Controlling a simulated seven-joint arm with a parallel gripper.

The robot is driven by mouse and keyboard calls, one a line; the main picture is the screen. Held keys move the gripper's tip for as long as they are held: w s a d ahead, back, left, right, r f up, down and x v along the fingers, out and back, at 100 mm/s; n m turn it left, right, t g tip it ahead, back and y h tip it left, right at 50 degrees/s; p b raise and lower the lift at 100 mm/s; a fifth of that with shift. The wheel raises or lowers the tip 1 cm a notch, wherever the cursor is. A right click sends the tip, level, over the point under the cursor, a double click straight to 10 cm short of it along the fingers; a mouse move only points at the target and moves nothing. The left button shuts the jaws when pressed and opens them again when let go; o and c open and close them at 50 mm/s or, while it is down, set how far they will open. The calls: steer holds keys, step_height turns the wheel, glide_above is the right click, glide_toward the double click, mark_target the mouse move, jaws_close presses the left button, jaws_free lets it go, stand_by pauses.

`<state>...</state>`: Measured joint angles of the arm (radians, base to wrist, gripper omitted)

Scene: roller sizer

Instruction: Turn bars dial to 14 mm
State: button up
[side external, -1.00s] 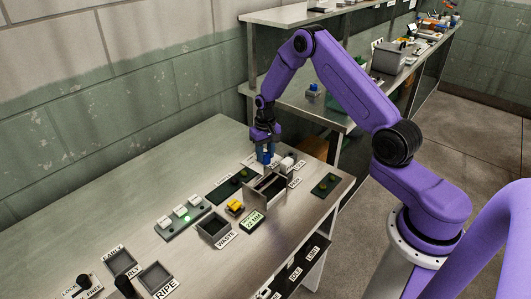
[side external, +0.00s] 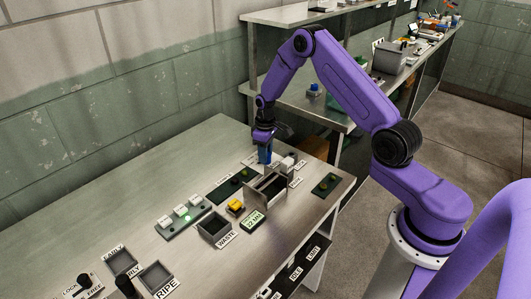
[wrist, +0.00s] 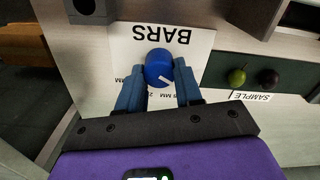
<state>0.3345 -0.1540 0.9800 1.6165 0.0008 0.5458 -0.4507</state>
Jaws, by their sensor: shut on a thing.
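The bars dial (wrist: 158,67) is a round blue knob with a white pointer mark, on a white plate (wrist: 193,42) lettered BARS. In the wrist view the mark points to the lower right of the knob. Millimetre labels ring it, partly covered by my fingers. My gripper (wrist: 160,74) has a blue finger on each side of the knob and is shut on it. In the side view my gripper (side external: 265,153) points down at the table's back edge and hides the dial. A green display (side external: 253,221) appears to read 22 MM.
The metal sizer box (side external: 268,190) stands just in front of my gripper. A sample plate (wrist: 258,77) with a green and a dark fruit lies beside the dial.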

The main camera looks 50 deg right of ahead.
stand_by(0.3)
steer(key=o, duration=1)
steer(key=shift+o, duration=0.2)
steer(key=shift+r, duration=0.15)
step_height(320, 180, up, 17)
steer(key=shift+r, duration=0.1)
steer(key=s+a+r+n, duration=0.2)
steer(key=s+a+r, duration=0.1)
steer(key=s+a, duration=0.5)
steer(key=s+a+r+n, duration=0.25)
steer(key=s+a, duration=0.35)
steer(key=a, duration=0.3)
steer(key=s+n, duration=0.5)
steer(key=s, duration=1.8)
steer(key=shift+s+f, duration=0.2)
